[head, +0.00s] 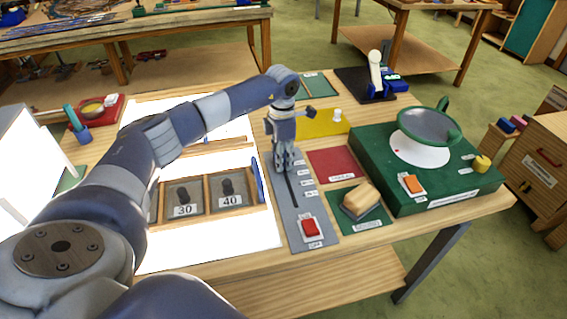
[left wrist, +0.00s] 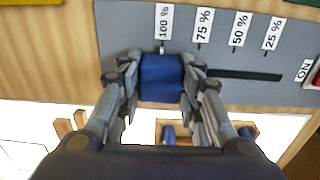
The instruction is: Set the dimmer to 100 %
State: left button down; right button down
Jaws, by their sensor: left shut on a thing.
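The grey dimmer panel (head: 300,232) lies on the table beside the lit white surface. It has a dark slot (left wrist: 245,75) with labels for 100 %, 75 %, 50 % and 25 %. The blue slider knob (left wrist: 162,78) stands in line with the 100 % label (left wrist: 164,22) in the left wrist view, at the far end of the slot. My left gripper (head: 284,167) comes down over the panel and is shut on the knob, with a finger at each side. In the head view the gripper hides the knob. My right gripper is not in view.
A red switch (head: 310,228) sits at the panel's near end. Wooden compartments (head: 222,205) labelled 30 and 40 lie left.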

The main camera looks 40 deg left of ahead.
pick_arm(q)
jog(key=shift+w+a+r, duration=0.15)
jog(key=shift+w+a, duration=0.05)
jog(key=c, duration=1.3)
grip_release()
jog(key=shift+o, duration=0.9)
jog(key=shift+a, duration=0.1)
notch_tip(320, 180, up, 12)
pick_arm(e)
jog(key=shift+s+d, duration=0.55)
pick_arm(q)
jog(key=shift+f, duration=0.2)
